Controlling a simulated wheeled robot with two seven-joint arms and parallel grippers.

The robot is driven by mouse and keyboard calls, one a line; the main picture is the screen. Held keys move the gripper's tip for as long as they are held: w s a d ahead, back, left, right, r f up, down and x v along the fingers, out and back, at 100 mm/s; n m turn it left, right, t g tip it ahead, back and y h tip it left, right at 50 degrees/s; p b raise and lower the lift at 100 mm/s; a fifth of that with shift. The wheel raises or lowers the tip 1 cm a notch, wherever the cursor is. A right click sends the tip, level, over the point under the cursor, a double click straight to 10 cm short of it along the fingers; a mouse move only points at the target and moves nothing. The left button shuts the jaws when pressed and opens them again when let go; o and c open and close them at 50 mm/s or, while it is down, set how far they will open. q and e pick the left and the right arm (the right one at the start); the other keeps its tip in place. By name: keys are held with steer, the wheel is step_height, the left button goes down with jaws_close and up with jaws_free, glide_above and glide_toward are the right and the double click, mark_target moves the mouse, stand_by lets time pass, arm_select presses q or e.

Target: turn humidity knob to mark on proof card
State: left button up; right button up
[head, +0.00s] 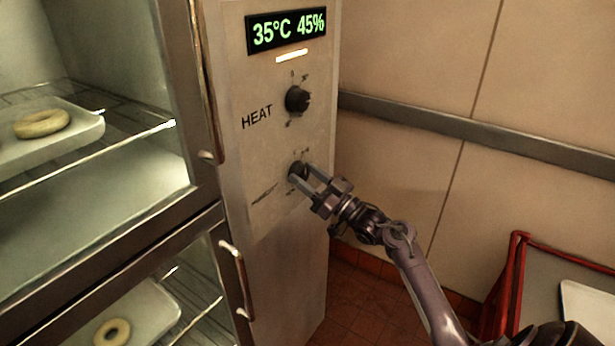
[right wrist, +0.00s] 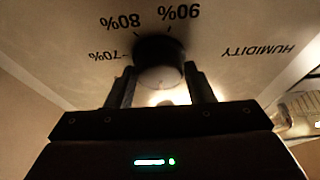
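The humidity knob (head: 296,168) is the lower dark knob on the proofer's front panel (head: 270,205). My right gripper (head: 304,174) reaches it from the lower right, one finger on each side. In the right wrist view, the knob (right wrist: 159,60) sits between my fingertips (right wrist: 159,72), close to both; whether they touch it is unclear. The HUMIDITY label and marks for 70%, 80% and 90% show upside down around it. The knob's pointer cannot be made out. The display (head: 287,30) reads 35°C 45%. I see no proof card. My left gripper is out of view.
The heat knob (head: 297,99) is above the humidity knob. Left of the panel are glass-fronted compartments with ring-shaped dough (head: 42,123) on trays, and a door handle (head: 237,280). A red-framed cart (head: 513,275) stands at lower right. Tiled floor lies between.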

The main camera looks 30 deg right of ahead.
steer(key=shift+c, duration=1)
steer(key=shift+r, duration=0.1)
steer(key=shift+r+m+h+p, duration=0.15)
steer(key=shift+m+h+p, duration=0.25)
steer(key=shift+m+p, duration=0.5)
steer(key=m+h+p, duration=0.2)
steer(key=m+p, duration=0.1)
steer(key=m, duration=0.1)
steer(key=m+h+p, duration=0.2)
steer(key=m+p, duration=0.2)
steer(key=shift+s+r+t, duration=0.1)
steer(key=shift+t, duration=0.2)
steer(key=shift+m+h+p, duration=0.5)
steer(key=shift+m+p, duration=0.6)
steer(key=shift+m, duration=0.1)
steer(key=shift+f+m+h+p, duration=0.2)
steer(key=shift+m+h+p, duration=0.3)
steer(key=shift+m, duration=0.3)
